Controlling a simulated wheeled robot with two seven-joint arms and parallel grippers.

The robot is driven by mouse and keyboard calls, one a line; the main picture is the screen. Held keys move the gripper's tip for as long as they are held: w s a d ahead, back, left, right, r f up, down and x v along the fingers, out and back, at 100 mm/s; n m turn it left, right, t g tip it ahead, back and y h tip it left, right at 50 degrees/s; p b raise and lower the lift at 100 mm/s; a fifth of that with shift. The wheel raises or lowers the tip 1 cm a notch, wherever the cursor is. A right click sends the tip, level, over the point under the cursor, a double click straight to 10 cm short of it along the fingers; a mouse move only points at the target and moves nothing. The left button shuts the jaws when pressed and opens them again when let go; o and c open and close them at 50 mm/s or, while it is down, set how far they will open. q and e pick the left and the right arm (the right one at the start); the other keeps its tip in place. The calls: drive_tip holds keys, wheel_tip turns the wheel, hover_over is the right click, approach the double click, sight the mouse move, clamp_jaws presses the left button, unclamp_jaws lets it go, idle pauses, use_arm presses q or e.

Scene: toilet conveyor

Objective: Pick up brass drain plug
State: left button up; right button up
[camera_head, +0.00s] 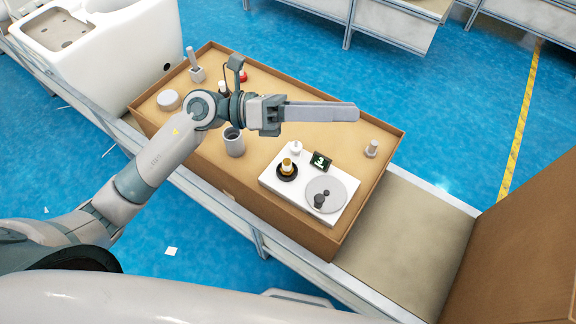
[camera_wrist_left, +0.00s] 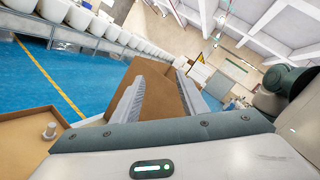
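A small brass-coloured piece (camera_head: 287,163), which looks like the brass drain plug, stands on a round black base on the white board (camera_head: 270,181) in the head view. My left gripper (camera_head: 352,112) is above the cardboard box, up and to the right of the brass piece and apart from it. In the left wrist view its two fingers (camera_wrist_left: 158,80) are spread with nothing held between them, so it is open. The brass piece does not show in the left wrist view. My right gripper is not in view.
The shallow cardboard box (camera_head: 385,180) sits on a conveyor (camera_head: 420,240). The white board also holds a grey disc (camera_head: 335,188), a small black display (camera_head: 321,161) and a white knob (camera_head: 296,147). A grey cup (camera_head: 234,145) stands left of the board. A tall cardboard panel (camera_head: 530,240) is at right.

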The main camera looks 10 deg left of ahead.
use_arm(q)
drive_tip(key=w+a+f+m+y, duration=0.2)
drive_tip(key=a+f+m+y, duration=0.1)
drive_tip(key=a+f+y, duration=0.3)
drive_tip(key=w+a+f+m+g+y, duration=0.1)
drive_tip(key=w+a+f+m+y, duration=0.2)
drive_tip(key=a+f+y, duration=0.4)
drive_tip(key=a+y, duration=0.1)
drive_tip(key=a, duration=0.2)
drive_tip(key=shift+a+f+y, duration=0.2)
drive_tip(key=shift+a+y, duration=0.05)
drive_tip(key=shift+y, duration=0.05)
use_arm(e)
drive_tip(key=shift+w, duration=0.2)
use_arm(q)
drive_tip(key=shift+w, duration=0.1)
drive_tip(key=p, duration=0.2)
approach(288, 160)
drive_tip(key=shift+p+x, duration=0.85)
drive_tip(key=shift+x, duration=1.55)
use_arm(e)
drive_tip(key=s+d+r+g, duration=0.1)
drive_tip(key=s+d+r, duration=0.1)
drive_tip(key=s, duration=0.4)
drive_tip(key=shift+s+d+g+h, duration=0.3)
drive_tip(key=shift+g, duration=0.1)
